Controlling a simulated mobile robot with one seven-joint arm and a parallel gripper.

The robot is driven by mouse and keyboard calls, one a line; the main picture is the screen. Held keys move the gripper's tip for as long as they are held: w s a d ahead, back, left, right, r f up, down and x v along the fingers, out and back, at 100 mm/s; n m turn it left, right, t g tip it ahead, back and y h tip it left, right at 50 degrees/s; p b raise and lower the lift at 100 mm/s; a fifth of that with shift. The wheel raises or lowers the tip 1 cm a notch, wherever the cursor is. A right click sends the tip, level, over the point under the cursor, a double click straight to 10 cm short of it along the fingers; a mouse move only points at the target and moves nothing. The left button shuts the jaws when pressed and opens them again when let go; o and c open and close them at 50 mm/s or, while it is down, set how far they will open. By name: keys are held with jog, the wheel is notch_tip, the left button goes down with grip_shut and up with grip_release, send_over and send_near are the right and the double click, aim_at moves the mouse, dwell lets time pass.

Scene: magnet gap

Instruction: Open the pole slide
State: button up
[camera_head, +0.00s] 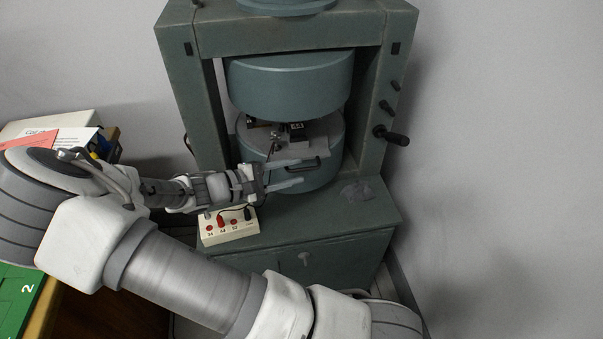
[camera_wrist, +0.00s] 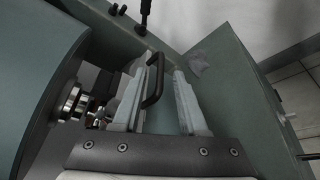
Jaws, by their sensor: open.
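The magnet's upper pole (camera_head: 290,85) and lower pole (camera_head: 320,178) are blue-grey drums with a gap between them. A flat grey plate, apparently the pole slide (camera_head: 318,146), lies in the gap on the lower pole. Its dark bar handle (camera_head: 308,164) is at the front; the handle also shows in the wrist view (camera_wrist: 157,72). My gripper (camera_head: 314,172) is open in front of the lower pole, reaching in from the left. In the wrist view my gripper (camera_wrist: 163,66) has its fingers apart, with the handle between them, nearer the left finger. Contact cannot be told.
A cream box with red sockets (camera_head: 228,228) stands on the cabinet ledge below my gripper. A grey crumpled cloth (camera_head: 356,191) lies on the ledge to the right. A dark crank handle (camera_head: 391,135) sticks out of the right frame post. Small instruments (camera_head: 296,130) sit on the plate in the gap.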

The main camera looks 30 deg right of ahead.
jog(key=shift+b+x, duration=0.3)
jog(key=shift+x, duration=1.15)
jog(key=shift+c, duration=0.3)
grip_shut()
